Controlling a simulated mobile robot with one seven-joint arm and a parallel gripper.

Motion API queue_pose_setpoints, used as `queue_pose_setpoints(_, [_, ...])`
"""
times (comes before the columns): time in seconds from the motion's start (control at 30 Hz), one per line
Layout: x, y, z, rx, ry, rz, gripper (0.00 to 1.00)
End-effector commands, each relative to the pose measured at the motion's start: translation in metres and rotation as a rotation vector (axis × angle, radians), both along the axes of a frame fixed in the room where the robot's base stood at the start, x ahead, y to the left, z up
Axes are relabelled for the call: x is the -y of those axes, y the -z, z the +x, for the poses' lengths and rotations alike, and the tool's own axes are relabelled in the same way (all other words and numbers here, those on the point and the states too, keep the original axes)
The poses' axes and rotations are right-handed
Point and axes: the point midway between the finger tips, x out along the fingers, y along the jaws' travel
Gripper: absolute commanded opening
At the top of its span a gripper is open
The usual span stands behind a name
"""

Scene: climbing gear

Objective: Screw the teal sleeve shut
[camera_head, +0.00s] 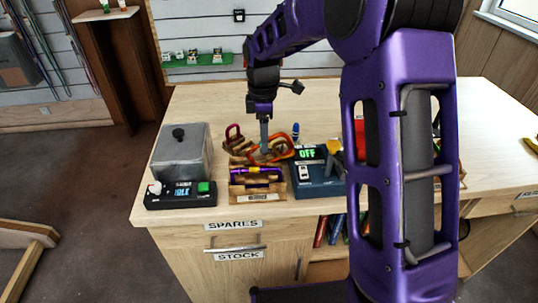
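My gripper (265,138) points down over the back of the wooden rack. Its fingers are seen edge-on, so I cannot tell whether they are open or shut. An orange-red carabiner (284,148) lies right at the fingertips, and I cannot tell if they touch it.
A wooden stand (257,190) holds a purple and yellow piece (257,175). A grey machine (181,152) reading IDLE stands left.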

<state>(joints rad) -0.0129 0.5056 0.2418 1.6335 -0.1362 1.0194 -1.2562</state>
Motion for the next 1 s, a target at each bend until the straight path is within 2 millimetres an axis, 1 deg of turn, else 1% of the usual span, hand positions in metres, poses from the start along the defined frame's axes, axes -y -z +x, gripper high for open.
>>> queue_pose_setpoints(0.33, [0.0, 0.013, 0.0, 0.002, 0.0, 0.0, 0.55])
queue_pose_setpoints(0.73, [0.0, 0.014, 0.0, 0.002, 0.0, 0.0, 0.55])
queue_pose_setpoints(0.87, [0.0, 0.015, -0.005, 0.001, 0.0, 0.0, 0.55])
queue_pose_setpoints(1.0, [0.0, 0.014, -0.013, 0.001, 0.0, 0.0, 0.55])
